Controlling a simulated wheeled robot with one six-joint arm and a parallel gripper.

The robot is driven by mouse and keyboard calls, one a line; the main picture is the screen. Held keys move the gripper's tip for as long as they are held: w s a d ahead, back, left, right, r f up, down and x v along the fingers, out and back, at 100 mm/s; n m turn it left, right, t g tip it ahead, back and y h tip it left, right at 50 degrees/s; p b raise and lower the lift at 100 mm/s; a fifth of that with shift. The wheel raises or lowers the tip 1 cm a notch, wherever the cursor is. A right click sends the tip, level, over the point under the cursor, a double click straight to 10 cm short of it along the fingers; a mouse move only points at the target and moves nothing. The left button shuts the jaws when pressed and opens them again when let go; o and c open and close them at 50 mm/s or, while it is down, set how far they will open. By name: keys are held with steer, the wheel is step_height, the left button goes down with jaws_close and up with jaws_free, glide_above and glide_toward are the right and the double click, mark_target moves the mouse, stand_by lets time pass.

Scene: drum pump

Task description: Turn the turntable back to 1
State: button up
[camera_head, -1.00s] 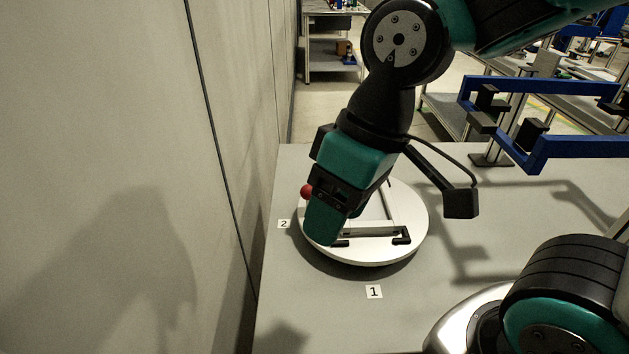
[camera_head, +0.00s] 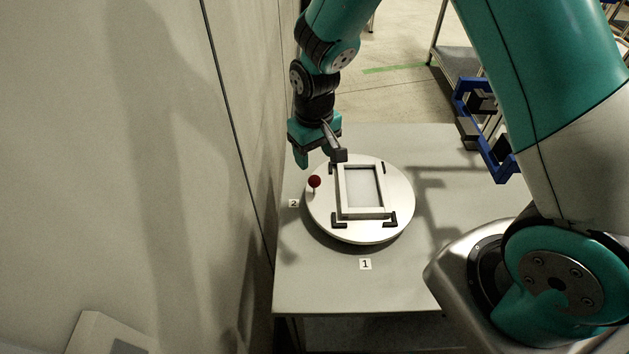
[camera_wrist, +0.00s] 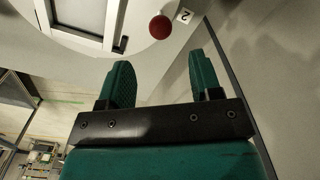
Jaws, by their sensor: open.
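The round white turntable (camera_head: 400,215) lies on the grey table and carries a light rectangular frame (camera_head: 366,213) between black corner brackets. A red ball knob (camera_head: 315,181) stands on a short stem near its left rim, close to label 2 (camera_head: 293,203). Label 1 (camera_head: 365,264) is on the table in front of the turntable. My gripper (camera_head: 312,160) is at the turntable's back left, behind the knob. In the wrist view my gripper (camera_wrist: 160,82) is open and empty, and the red knob (camera_wrist: 160,27) lies beyond the fingertips, apart from them.
A wall panel (camera_head: 245,150) runs close along the table's left side, near my gripper. A blue frame fixture (camera_head: 490,150) stands at the table's back right. The table (camera_head: 330,290) is clear in front of the turntable.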

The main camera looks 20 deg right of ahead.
mark_target(315, 186)
step_height(315, 186, down, 11)
steer(key=shift+f+p, duration=0.1)
steer(key=shift+p, duration=1.05)
jaws_close()
